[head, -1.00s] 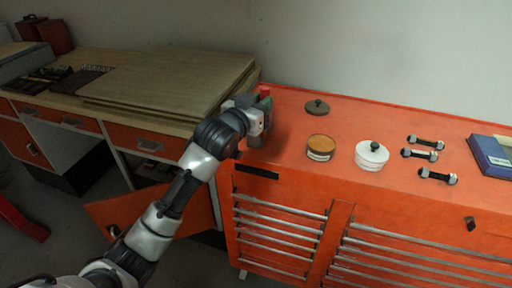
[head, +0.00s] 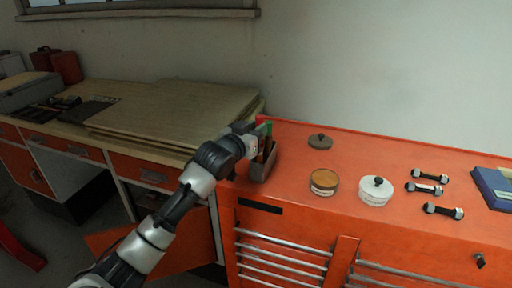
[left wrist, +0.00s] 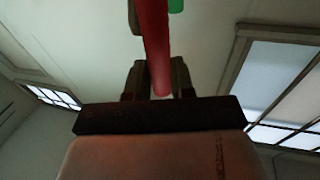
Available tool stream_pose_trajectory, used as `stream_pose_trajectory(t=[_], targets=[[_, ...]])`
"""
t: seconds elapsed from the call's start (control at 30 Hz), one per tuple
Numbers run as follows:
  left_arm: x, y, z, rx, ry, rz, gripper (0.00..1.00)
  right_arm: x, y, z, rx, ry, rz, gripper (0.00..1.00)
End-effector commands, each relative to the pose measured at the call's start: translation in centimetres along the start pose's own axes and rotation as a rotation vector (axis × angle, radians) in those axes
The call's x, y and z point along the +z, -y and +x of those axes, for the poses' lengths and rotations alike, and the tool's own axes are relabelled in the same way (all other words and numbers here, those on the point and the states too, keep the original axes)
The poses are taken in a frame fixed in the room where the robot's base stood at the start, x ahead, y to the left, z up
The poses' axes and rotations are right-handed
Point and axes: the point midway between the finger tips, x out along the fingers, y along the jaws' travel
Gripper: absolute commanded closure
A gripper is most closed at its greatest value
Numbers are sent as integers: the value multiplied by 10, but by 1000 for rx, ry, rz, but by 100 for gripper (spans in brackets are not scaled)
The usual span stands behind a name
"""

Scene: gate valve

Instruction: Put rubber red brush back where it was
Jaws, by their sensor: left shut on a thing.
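My left gripper (head: 254,145) is at the left end of the orange cabinet, at the upper part of a grey holder (head: 260,171). In the left wrist view its fingers (left wrist: 157,80) are shut on a red rod-like handle (left wrist: 154,40), which I take to be the red brush. A green item (head: 263,129) shows beside the gripper in the head view, and a green end (left wrist: 176,5) shows at the top of the left wrist view. The brush's bristles are hidden, and I cannot tell whether the brush is inside the holder. My right gripper is not in view.
On the orange cabinet top (head: 300,212) stand a dark lid (head: 320,141), a round brown-topped tin (head: 324,181), a white lidded pot (head: 376,190), several bolt-like pieces (head: 424,188) and a blue box (head: 493,187). A wooden bench with stacked boards (head: 180,110) adjoins at left.

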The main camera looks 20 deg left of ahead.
Motion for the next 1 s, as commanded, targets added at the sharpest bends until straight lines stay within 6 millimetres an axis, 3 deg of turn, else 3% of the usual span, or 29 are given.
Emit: stream_pose_trajectory(t=[0.5, 0.87, 0.9, 1.0], targets=[[59, 0, 0, -1, 0, 1, 100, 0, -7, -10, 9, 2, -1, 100], [64, 0, 0, 0, -2, 1, 100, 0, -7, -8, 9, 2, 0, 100], [63, 0, 0, 0, -2, 1, 72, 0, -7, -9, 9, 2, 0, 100], [63, 0, 0, 0, -1, 1, 56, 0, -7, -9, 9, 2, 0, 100]])
